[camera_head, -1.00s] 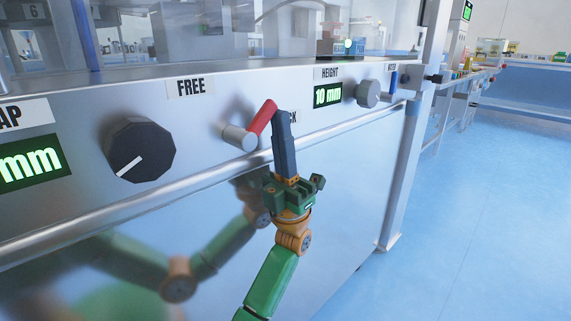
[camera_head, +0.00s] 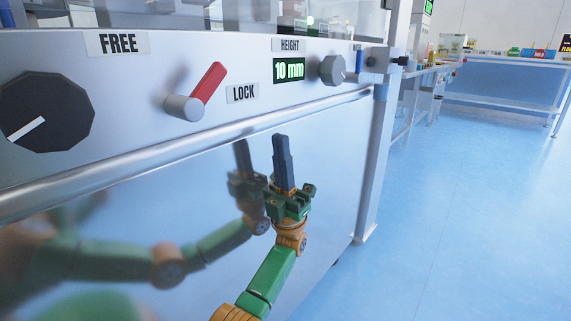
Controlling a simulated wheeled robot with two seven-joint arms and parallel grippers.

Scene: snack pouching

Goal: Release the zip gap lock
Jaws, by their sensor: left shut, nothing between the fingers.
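The lock lever is a red handle (camera_head: 209,82) on a silver hub (camera_head: 185,108), on the machine's front panel. The handle tilts up and to the right. My left gripper (camera_head: 281,140) is shut and empty, pointing up. It is below and right of the lever and the LOCK label, apart from the lever, in front of the shiny lower panel. My right gripper is not in view.
A large black dial (camera_head: 45,112) is at the left. A metal rail (camera_head: 150,154) runs below the controls. The blue floor (camera_head: 460,220) at the right is clear.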

